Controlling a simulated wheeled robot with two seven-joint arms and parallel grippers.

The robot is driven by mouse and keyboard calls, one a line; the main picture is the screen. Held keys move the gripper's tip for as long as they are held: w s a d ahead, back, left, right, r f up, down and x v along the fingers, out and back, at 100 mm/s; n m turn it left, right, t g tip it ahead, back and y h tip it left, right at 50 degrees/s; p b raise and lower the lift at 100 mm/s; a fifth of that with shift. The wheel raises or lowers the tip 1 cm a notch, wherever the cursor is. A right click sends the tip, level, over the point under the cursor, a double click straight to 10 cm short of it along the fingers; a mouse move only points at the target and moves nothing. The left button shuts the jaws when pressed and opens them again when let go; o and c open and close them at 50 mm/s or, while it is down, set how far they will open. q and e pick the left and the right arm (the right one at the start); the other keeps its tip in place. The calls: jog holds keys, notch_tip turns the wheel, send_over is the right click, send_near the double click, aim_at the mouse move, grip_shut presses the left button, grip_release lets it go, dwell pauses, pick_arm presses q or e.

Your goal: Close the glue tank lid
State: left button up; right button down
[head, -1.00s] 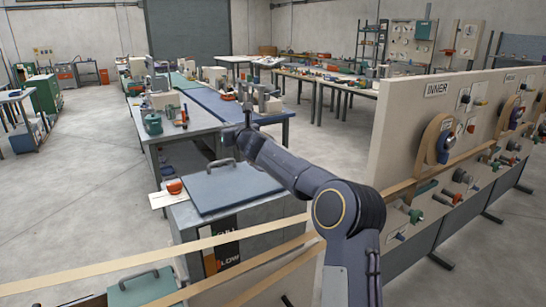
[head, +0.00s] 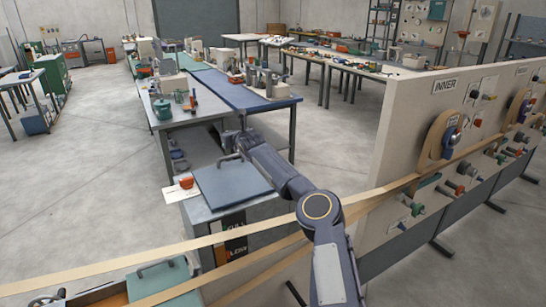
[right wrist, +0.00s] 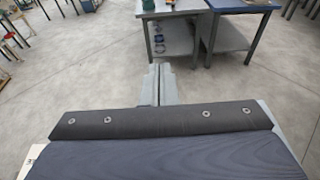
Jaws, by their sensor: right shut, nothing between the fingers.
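The glue tank (head: 205,232) is a grey cabinet with a dark label on its front. Its blue-grey lid (head: 232,188) lies about flat across the top and looks shut; a small gap cannot be ruled out. The lid's dark handle (head: 229,157) is near its far edge. My right arm reaches over the lid's right side, and its gripper (head: 238,137) is just beyond the handle, apart from it as far as I can see. In the right wrist view its fingers (right wrist: 159,82) are together and empty, with the floor behind them. My left gripper is out of view.
Wooden strips (head: 130,262) cross in front of the tank toward the panel wall (head: 425,110) on the right. A teal lidded box (head: 160,280) is at lower left. A workbench (head: 180,110) stands beyond the tank.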

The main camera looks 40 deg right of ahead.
jog(key=shift+w+f+g, duration=0.25)
jog(key=shift+f+g, duration=0.15)
jog(key=shift+f, duration=0.45)
